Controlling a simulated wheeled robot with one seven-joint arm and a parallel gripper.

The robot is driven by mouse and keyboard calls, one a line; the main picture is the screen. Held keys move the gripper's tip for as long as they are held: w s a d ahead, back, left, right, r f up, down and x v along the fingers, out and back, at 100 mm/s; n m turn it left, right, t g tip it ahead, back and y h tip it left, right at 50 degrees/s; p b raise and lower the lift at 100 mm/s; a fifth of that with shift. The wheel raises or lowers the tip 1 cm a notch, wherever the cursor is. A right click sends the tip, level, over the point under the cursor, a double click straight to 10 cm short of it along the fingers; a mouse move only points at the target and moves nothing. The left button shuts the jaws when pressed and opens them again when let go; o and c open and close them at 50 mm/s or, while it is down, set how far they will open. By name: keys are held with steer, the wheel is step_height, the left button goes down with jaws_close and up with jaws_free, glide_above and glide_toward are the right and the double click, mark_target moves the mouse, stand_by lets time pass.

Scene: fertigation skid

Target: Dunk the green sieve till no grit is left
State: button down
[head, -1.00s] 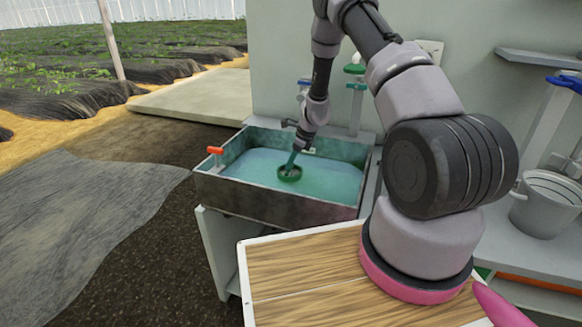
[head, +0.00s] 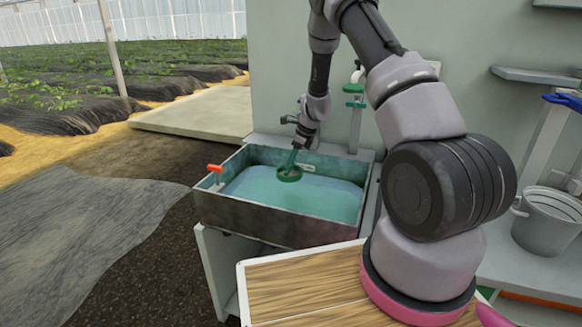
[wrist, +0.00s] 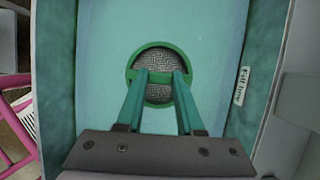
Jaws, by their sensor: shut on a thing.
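The green sieve (head: 289,175) is over the blue-green water (head: 320,197) in the grey basin (head: 270,214), toward its back. In the wrist view the sieve (wrist: 158,48) has a round green rim, a crossbar and dark grey mesh. I cannot make out separate grit on the mesh. In the head view my gripper (head: 293,161) reaches down from above. Whether the sieve's underside touches the water is not clear.
An orange-handled tap (head: 215,168) is at the basin's left edge. A green-topped tap (head: 354,90) stands behind the basin. A labelled strip (wrist: 242,86) is on the basin's wall. A grey bucket (head: 545,222) stands on the right bench. A wooden top (head: 300,285) is in front.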

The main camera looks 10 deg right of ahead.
steer(key=shift+r, duration=2.85)
